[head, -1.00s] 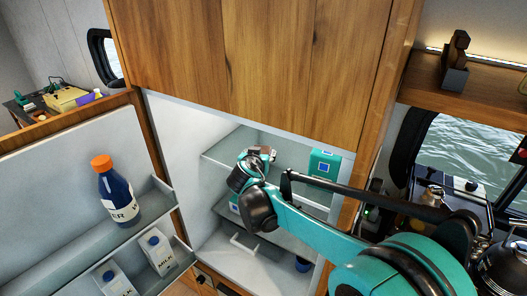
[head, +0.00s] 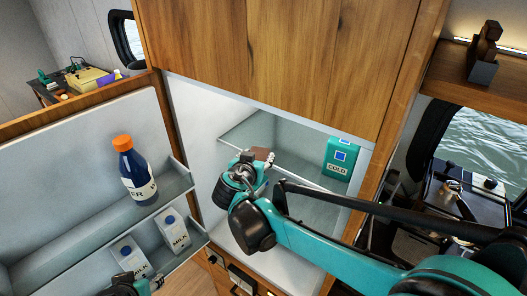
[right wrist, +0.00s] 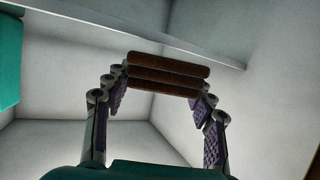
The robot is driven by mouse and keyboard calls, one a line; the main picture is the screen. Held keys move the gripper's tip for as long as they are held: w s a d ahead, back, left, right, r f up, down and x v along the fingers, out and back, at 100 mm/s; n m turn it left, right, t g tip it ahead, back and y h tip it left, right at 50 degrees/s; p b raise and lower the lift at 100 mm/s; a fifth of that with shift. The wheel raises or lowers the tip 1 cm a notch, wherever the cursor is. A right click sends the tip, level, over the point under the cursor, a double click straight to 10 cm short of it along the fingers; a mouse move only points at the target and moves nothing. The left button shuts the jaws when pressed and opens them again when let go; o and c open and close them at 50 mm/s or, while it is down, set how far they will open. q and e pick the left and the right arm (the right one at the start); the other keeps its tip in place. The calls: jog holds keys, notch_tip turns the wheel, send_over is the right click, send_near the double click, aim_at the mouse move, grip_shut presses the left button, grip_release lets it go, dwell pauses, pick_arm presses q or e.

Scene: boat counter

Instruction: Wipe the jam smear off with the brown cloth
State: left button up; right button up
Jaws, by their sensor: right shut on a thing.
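The brown cloth (head: 262,153) is in my right gripper (head: 257,162), in the open fridge, near the front edge of a glass shelf. In the right wrist view the cloth (right wrist: 168,74) shows as stacked brown folds between the fingertips of the right gripper (right wrist: 163,88), which is shut on it. I cannot tell whether the cloth touches the shelf. The jam smear does not show in either view. Part of my left gripper (head: 132,287) shows at the bottom left of the head view; its fingers are not clear.
A teal COLD carton (head: 340,158) stands on the glass shelf (head: 300,168), right of the cloth. The open fridge door at left holds an orange-capped bottle (head: 135,170) and milk cartons (head: 174,232) on its racks. Wooden cabinet panels (head: 270,60) hang above the opening.

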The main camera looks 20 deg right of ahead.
jog(key=s+a, duration=0.7)
jog(key=a, duration=0.2)
jog(key=shift+s+a, duration=0.3)
jog(key=shift+a, duration=0.05)
dwell(0.4)
jog(key=d+f+b, duration=0.3)
jog(key=f+b, duration=0.4)
jog(key=f, duration=0.3)
jog(key=d+f+n+y+b, duration=0.1)
jog(key=d+f+b, duration=0.3)
jog(key=f+b, duration=0.3)
jog(key=w+d+f+n+t+y+b, duration=0.1)
jog(key=d+f+b, duration=0.2)
jog(key=f+b, duration=0.4)
notch_tip(320, 180, down, 8)
jog(key=shift+d+r, duration=0.1)
jog(key=shift+d, duration=0.2)
